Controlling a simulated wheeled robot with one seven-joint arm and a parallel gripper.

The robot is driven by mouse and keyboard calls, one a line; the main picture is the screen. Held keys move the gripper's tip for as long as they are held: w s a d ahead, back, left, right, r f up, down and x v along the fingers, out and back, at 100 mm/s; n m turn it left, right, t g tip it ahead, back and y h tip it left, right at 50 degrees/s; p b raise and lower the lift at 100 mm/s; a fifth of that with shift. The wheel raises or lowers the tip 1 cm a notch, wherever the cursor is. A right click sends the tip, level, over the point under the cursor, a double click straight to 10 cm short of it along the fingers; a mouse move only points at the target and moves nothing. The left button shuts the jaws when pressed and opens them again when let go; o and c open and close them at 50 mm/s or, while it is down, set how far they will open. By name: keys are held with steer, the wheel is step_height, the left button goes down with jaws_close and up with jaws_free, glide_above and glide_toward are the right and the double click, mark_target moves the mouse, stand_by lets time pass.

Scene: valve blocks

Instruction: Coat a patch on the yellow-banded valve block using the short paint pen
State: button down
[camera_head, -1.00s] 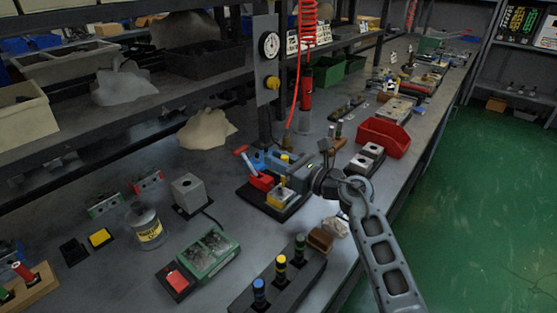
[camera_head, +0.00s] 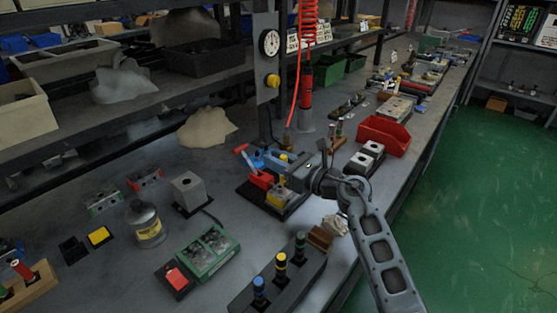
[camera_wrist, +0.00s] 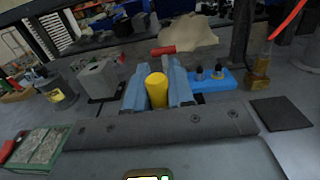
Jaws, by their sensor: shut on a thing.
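My gripper (camera_head: 284,170) is shut on a short yellow pen (camera_wrist: 157,90), which stands between the two blue fingers in the wrist view. In the head view the gripper is above a dark tray (camera_head: 256,199). A small block with yellow on it (camera_head: 278,199), likely the yellow-banded valve block, sits in that tray just below the fingers. The pen's tip is hidden, so I cannot tell whether it touches the block. A red holder (camera_head: 261,179) with a red-ended tool stands beside the block.
A blue rack (camera_wrist: 212,82) with dark-capped pens is close by. A grey cube (camera_head: 188,190), a jar (camera_head: 148,226) and a green-framed box (camera_head: 210,250) stand to the left. A dark rack with three colour-banded posts (camera_head: 281,267) is in front. A red bin (camera_head: 384,136) is to the right.

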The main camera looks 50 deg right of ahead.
steer(key=shift+w, duration=0.2)
steer(key=shift+s, duration=0.8)
steer(key=shift+w, duration=0.8)
steer(key=shift+s+p, duration=0.4)
steer(key=shift+s, duration=0.4)
steer(key=shift+w+f, duration=0.1)
steer(key=shift+w, duration=0.3)
stand_by(0.3)
step_height(320, 180, up, 7)
steer(key=p, duration=0.6)
steer(key=shift+p, duration=0.35)
stand_by(0.4)
